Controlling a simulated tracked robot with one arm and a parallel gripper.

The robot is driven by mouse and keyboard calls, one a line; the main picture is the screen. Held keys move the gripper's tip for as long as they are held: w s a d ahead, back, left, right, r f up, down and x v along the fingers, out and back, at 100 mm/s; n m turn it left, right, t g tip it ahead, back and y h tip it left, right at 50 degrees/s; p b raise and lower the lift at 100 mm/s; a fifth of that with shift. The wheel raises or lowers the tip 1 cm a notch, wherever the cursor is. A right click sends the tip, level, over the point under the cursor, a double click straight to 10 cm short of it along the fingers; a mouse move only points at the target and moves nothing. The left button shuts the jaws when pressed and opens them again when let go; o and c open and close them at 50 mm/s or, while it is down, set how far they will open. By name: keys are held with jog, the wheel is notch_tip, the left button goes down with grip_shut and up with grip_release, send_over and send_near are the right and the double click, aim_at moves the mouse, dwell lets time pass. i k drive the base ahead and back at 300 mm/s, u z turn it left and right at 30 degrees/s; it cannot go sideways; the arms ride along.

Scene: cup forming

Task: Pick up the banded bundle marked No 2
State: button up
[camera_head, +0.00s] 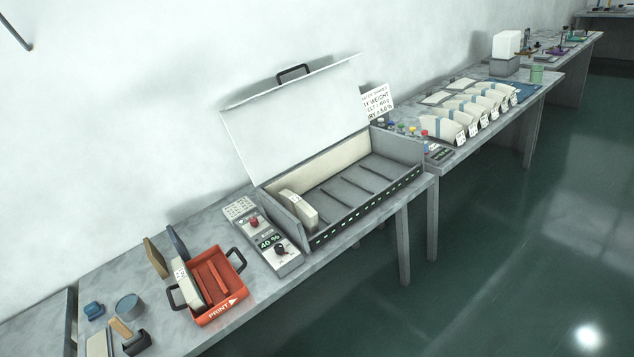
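A row of several white bundles with blue bands (468,107) lies on the table at the upper right. Small white tags (460,138) stand along the row's front edge. Their markings are too small to read, so I cannot tell which bundle is No 2. The bundles overlap one another in this view. My gripper does not show in this view.
An open grey box with dividers (370,185) and a raised lid (295,105) stands mid-table. A control panel (268,238) and an orange tray (205,318) are to its left. Green floor (480,270) lies clear in front of the tables.

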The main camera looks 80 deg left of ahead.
aim_at(295, 203)
jog(key=u, duration=0.35)
jog(key=i, duration=1.2)
jog(key=u, duration=1.35)
jog(key=i, duration=0.85)
jog(key=u, duration=0.45)
jog(key=k, duration=0.8)
jog(key=u, duration=0.25)
jog(key=i, duration=0.8)
jog(key=z, duration=0.1)
